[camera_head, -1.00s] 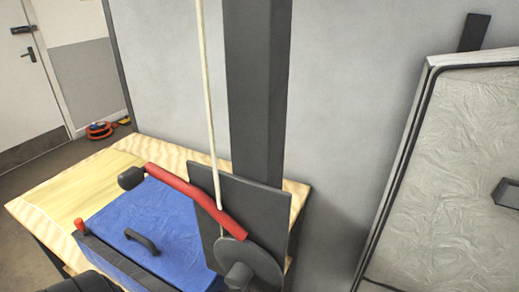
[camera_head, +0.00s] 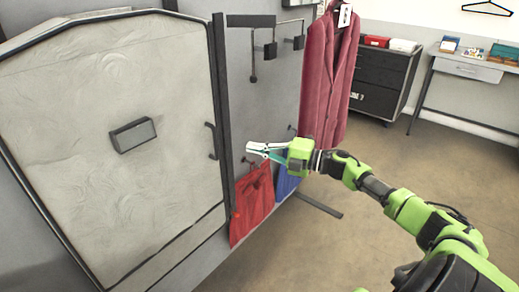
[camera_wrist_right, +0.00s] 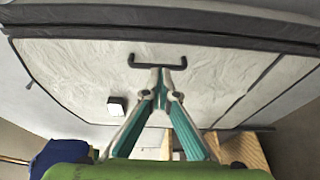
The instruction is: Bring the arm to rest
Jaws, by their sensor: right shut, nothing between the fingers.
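My right arm comes in from the lower right in the head view, with green and dark links, and is stretched out towards the left. Its right gripper (camera_head: 252,151) is shut and empty, with pale and teal fingers, and shows just above a red cloth bag (camera_head: 252,203). In the right wrist view the fingers of this gripper (camera_wrist_right: 158,75) meet at their tips, with nothing between them. Behind them is a pale crinkled panel (camera_wrist_right: 80,70) with a dark handle (camera_wrist_right: 158,66). I cannot tell the distance from the tips to the handle. My left gripper is not in view.
The pale panel (camera_head: 70,110) with a small grey box (camera_head: 133,135) fills the left. A blue cloth (camera_head: 286,182) hangs beside the red bag, and a dark red coat (camera_head: 328,85) hangs further right. A dark drawer cabinet (camera_head: 380,75) stands behind. The floor (camera_head: 440,170) is clear.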

